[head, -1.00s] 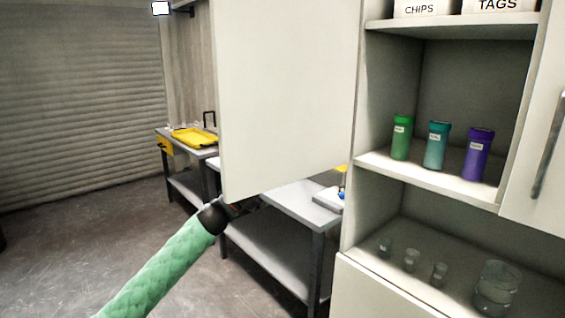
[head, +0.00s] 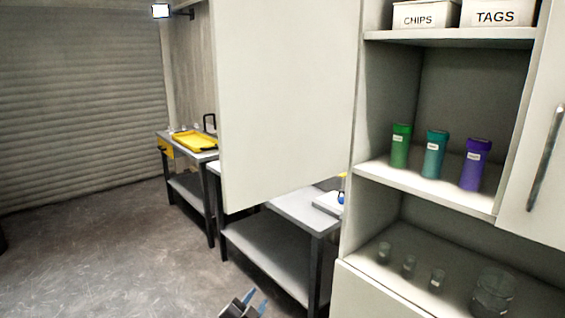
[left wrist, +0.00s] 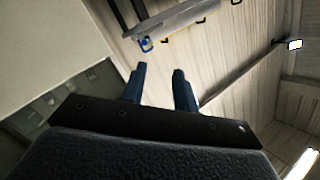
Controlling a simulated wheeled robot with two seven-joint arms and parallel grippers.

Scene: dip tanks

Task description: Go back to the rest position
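My left gripper (head: 254,301) shows at the bottom edge of the head view, below the open cabinet door (head: 287,100) and apart from it. In the left wrist view its two blue fingers (left wrist: 158,82) stand apart with nothing between them, so it is open and empty. My right gripper is in neither view.
The cabinet's middle shelf (head: 430,190) holds a green, a teal and a purple container. Several glass vessels stand on the shelf below. Label bins stand above. Grey tables (head: 275,250) with a yellow tray (head: 195,140) stand behind the door.

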